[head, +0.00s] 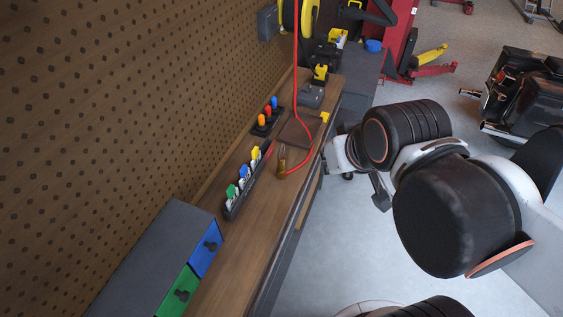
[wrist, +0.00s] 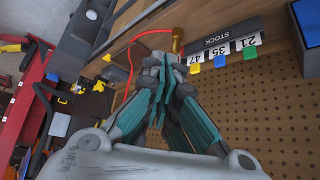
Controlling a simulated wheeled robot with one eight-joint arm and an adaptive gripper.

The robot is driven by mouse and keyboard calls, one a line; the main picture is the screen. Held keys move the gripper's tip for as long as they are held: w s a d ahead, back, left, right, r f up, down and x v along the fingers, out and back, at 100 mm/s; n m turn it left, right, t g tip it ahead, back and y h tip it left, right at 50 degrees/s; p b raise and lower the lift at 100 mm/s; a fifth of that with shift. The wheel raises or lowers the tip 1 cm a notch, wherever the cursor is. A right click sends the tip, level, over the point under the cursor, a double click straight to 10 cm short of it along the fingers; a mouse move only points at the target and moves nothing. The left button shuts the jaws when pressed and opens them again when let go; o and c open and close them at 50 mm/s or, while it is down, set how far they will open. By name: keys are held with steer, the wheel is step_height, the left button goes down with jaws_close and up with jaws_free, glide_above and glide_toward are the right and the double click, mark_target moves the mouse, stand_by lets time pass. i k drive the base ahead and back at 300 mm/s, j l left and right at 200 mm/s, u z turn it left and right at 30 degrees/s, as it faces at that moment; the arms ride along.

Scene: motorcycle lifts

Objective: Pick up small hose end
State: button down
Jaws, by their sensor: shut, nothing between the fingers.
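The small hose end (head: 282,166) is a brass-coloured piece at the end of a red hose (head: 297,90). It rests on the wooden workbench (head: 238,248), beside the row of coloured tags. In the wrist view the hose end (wrist: 177,40) shows just beyond the tips of my gripper (wrist: 168,68). The teal fingers of my gripper are shut and empty, and look apart from it. The lower part of the hose end is partly hidden by the gripper there. In the head view my wrist is right of the bench edge, and the fingers cannot be made out.
A dark stock rack (head: 248,183) with coloured tags stands left of the hose end. A dark flat pad (head: 298,132) lies behind it. Blue and green drawers (head: 181,290) stand at the near left. A pegboard wall (head: 110,110) bounds the bench; open floor lies right.

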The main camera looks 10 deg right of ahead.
mark_target(280, 170)
steer(key=u, duration=0.7)
steer(key=k+u, duration=0.45)
steer(key=k+j+u, duration=0.1)
steer(key=k+u, duration=0.35)
steer(key=k+j, duration=0.1)
steer(key=k, duration=0.2)
steer(key=k+j, duration=0.1)
steer(key=k, duration=0.2)
